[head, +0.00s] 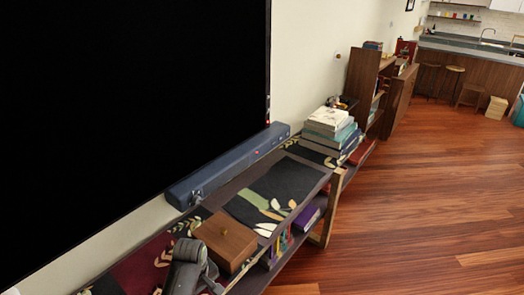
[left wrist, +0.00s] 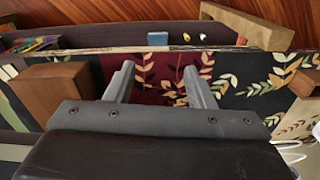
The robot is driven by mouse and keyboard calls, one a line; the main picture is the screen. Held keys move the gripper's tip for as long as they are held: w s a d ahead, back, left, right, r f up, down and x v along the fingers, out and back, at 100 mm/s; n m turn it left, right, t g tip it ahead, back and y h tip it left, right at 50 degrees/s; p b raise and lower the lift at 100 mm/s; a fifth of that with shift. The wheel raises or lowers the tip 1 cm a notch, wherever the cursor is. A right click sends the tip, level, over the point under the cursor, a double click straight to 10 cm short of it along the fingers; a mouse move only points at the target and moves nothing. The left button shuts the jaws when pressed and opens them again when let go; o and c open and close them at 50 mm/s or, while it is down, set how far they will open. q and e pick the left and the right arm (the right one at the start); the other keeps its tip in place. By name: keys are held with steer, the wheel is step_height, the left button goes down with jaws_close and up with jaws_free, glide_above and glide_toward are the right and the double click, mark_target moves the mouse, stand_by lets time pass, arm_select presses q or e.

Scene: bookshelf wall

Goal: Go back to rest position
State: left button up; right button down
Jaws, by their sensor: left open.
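My left gripper (left wrist: 158,78) is open in the left wrist view. Its two grey fingers stand apart, with only the patterned runner (left wrist: 153,62) seen between them. Nothing is held. In the head view, part of my left arm (head: 186,262) shows at the bottom, just left of a brown wooden box (head: 226,239) on the low shelf unit. The box also shows in the left wrist view (left wrist: 58,92), left of the fingers and apart from them. My right gripper is in neither view.
A large black television (head: 130,90) hangs above a long blue soundbar (head: 230,162). Stacked books (head: 330,125) stand farther along the shelf. Colourful items and a purple book (head: 306,217) sit on the lower shelf. Open wooden floor (head: 430,200) lies to the right.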

arm_select(q)
steer(key=s+a+f+m+b, duration=0.1)
steer(key=s+a+f, duration=0.1)
steer(key=s+f, duration=0.5)
steer(key=s+a+f+m+b, duration=0.2)
steer(key=s+f, duration=0.1)
steer(key=f, duration=0.7)
steer(key=s+a+f+m+b, duration=0.1)
steer(key=s+a+f, duration=0.3)
steer(key=f, duration=0.5)
steer(key=s+a+f+m+b, duration=0.1)
steer(key=s+f, duration=0.4)
steer(key=s, duration=0.5)
steer(key=s+a+f+m+b, duration=0.1)
steer(key=s+f, duration=0.3)
steer(key=s, duration=0.5)
steer(key=s+a+f+m+t+y+b, duration=0.1)
steer(key=s+f, duration=0.4)
steer(key=s, duration=0.5)
steer(key=a+m, duration=0.1)
steer(key=a, duration=0.1)
steer(key=shift+s+a+f+m+b, duration=0.3)
steer(key=shift+f+m+b, duration=0.05)
steer(key=shift+m, duration=0.05)
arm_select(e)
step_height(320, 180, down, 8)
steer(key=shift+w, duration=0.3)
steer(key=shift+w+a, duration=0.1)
